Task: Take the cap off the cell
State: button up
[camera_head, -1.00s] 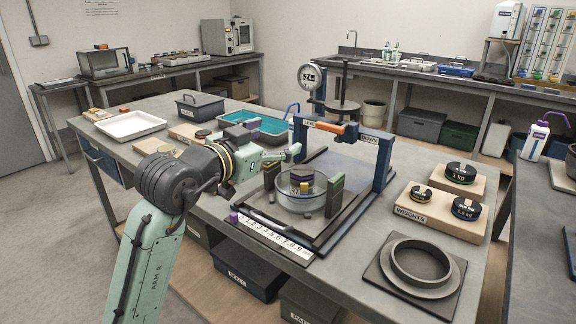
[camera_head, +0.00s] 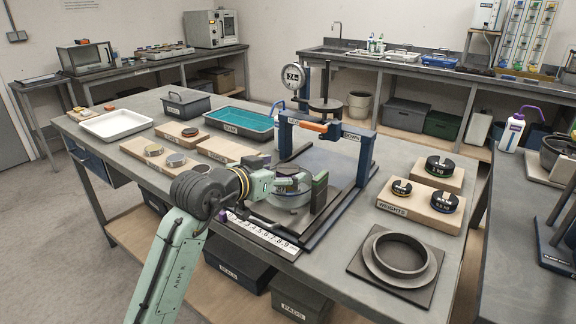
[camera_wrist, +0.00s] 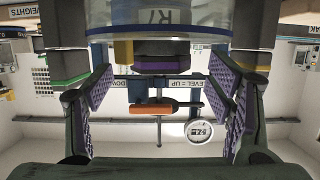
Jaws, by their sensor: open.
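The clear round cell (camera_head: 289,199) stands on the base of the blue frame. In the wrist view, which is upside down, its clear wall (camera_wrist: 160,15) shows at the top. A dark purple piece (camera_wrist: 162,62), perhaps the cap, shows just past its rim, with a yellow piece (camera_wrist: 123,51) beside it. My gripper (camera_head: 283,187) is at the cell. In the head view my arm partly hides the cell.
A number strip (camera_head: 262,234) lies in front. Weights on wooden blocks (camera_head: 418,201) and a grey ring (camera_head: 402,254) lie to the right.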

jog(key=shift+w+d+f, duration=0.15)
jog(key=shift+w+d, duration=0.1)
jog(key=shift+w, duration=0.15)
jog(key=c, duration=1.5)
